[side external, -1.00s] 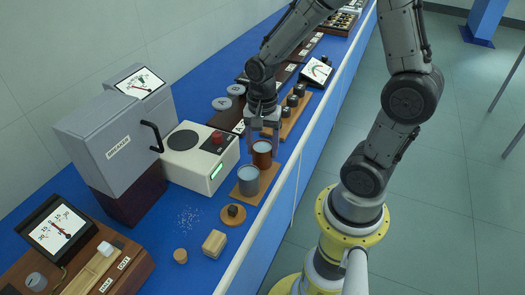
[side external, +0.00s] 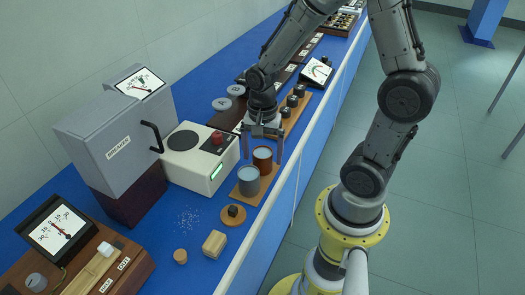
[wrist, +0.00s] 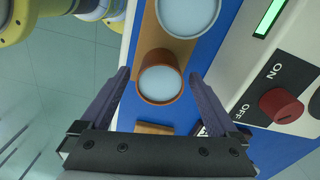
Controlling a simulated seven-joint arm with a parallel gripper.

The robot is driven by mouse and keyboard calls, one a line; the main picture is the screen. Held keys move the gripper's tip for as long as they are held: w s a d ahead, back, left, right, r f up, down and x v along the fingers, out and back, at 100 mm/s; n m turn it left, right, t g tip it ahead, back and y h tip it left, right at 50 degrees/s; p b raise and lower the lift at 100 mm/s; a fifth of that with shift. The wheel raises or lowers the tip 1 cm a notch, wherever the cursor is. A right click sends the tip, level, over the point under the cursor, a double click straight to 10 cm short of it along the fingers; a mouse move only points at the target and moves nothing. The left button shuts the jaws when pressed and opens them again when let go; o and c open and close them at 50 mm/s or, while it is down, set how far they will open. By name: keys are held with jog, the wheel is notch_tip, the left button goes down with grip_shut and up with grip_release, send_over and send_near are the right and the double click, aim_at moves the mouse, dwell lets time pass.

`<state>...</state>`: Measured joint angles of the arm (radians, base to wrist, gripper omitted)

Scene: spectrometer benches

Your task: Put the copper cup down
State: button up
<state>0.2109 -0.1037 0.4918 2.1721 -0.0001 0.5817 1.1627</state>
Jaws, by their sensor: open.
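The copper cup (side external: 262,160), with a pale bluish fill, stands upright on the wooden board (side external: 244,193), just behind the grey cup (side external: 248,182). In the wrist view the copper cup (wrist: 160,84) sits between my spread fingers, with a gap on each side. The grey cup (wrist: 187,14) is at the top edge of that view, on the same board (wrist: 148,40). My gripper (side external: 262,152) is open around the copper cup, and it also shows in the wrist view (wrist: 158,75). The copper cup's base is mostly hidden.
A white hotplate-like box (side external: 198,160) with a red knob stands close left of the cups. A round wooden piece with a dark knob (side external: 233,213) lies in front of the board. A row of dark knobs (side external: 292,100) stands behind. The bench's white edge is close on the right.

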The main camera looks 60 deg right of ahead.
aim_at(262, 152)
notch_tip(262, 152, up, 11)
jog(key=s+a+r+n+t, duration=0.5)
jog(key=s+n, duration=0.4)
jog(key=n, duration=0.6)
jog(key=shift+a+r+n+t, duration=0.3)
jog(key=shift+r+n, duration=0.1)
jog(key=shift+r, duration=0.35)
